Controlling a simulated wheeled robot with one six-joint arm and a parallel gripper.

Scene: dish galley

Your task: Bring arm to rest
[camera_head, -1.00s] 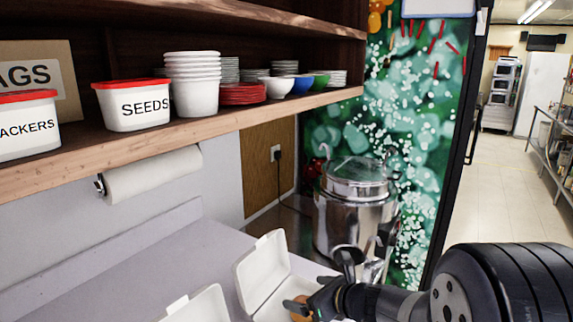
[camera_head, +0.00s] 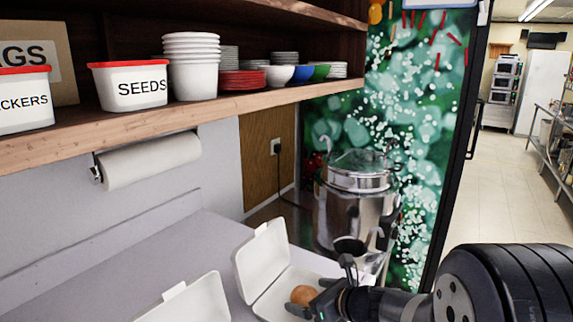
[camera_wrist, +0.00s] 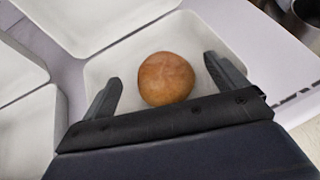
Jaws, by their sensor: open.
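My gripper (camera_wrist: 168,88) is open in the wrist view, with one finger on each side of a round brown bun (camera_wrist: 166,78) and a gap to each finger. The bun lies in a white open takeout box (camera_wrist: 98,72). In the head view my gripper (camera_head: 328,284) is at the lower right, over the box (camera_head: 262,262), and the bun (camera_head: 303,295) shows just left of the fingers. My arm reaches in from the lower right corner.
A second open white box (camera_head: 192,300) stands to the left on the grey counter (camera_head: 110,275). A steel pot (camera_head: 345,205) stands close behind my gripper. A wooden shelf (camera_head: 180,120) with tubs and bowls and a paper roll (camera_head: 150,162) are above the counter.

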